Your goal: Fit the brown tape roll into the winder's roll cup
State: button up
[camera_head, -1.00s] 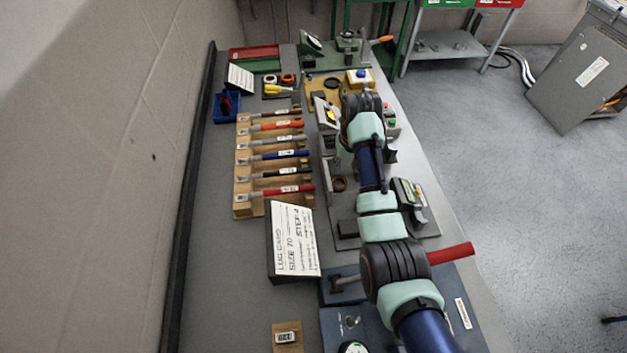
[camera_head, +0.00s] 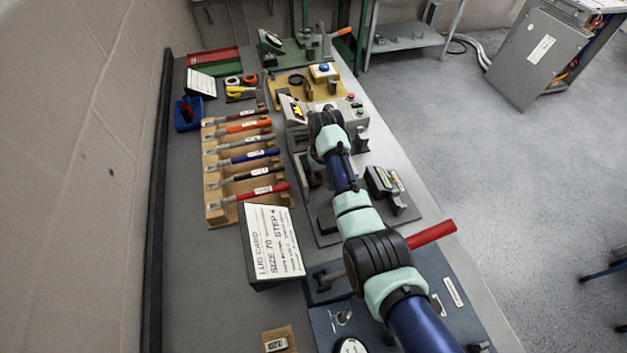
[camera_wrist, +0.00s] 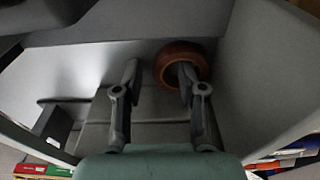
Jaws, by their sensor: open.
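The brown tape roll (camera_wrist: 180,48) shows in the wrist view as a brown ring at top centre, against a grey surface. My gripper (camera_wrist: 157,66) is open. Its left finger is left of the roll, apart from it in the picture. Its right fingertip overlaps the roll's hole; I cannot tell whether it is inside the hole or in front of it. In the head view, my arm covers much of the grey station (camera_head: 326,237), and my fingertips are hidden. I cannot make out the winder's roll cup with certainty.
Grey walls (camera_wrist: 270,75) stand close on the right in the wrist view. In the head view, a rack of coloured-handled tools (camera_head: 215,190) and a lug card (camera_head: 272,243) lie left of my arm. A grey box with buttons (camera_head: 352,112) stands beyond.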

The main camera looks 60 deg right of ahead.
aim_at(320, 176)
jog(key=shift+c, duration=0.2)
grip_shut()
jog(key=shift+r, duration=0.1)
notch_tip(320, 176, up, 20)
jog(key=p, duration=0.4)
